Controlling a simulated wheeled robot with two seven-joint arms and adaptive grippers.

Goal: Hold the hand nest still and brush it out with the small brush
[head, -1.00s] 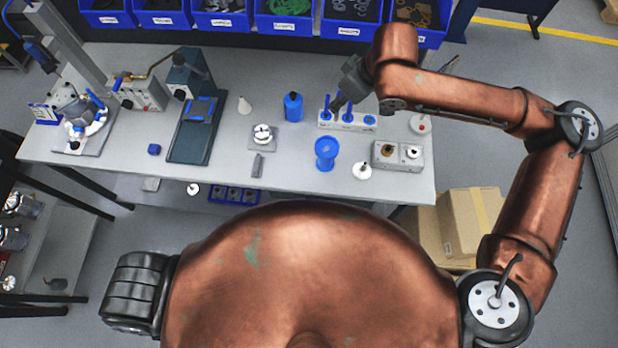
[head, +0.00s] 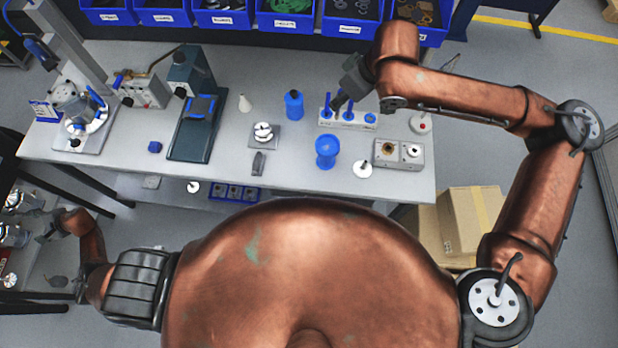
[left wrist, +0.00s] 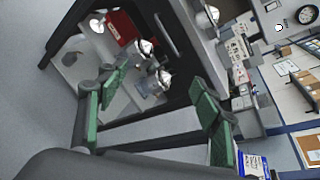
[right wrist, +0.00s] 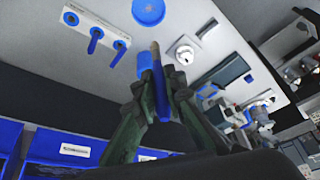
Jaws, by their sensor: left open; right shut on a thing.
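A small square metal plate with a pale round piece on it (head: 264,135) lies mid-bench and looks like the hand nest, though I cannot be certain. It also shows in the right wrist view (right wrist: 183,52). My right gripper (head: 340,101) is over the back of the bench by the left end of the white tool rack. My left gripper (left wrist: 160,105) is open and empty, left of the bench near the low shelf.
The white rack (head: 338,123) holds blue-handled tools. A dark green press (head: 194,130) is left of the plate. Metal cylinders (head: 13,236) sit on the left shelf.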

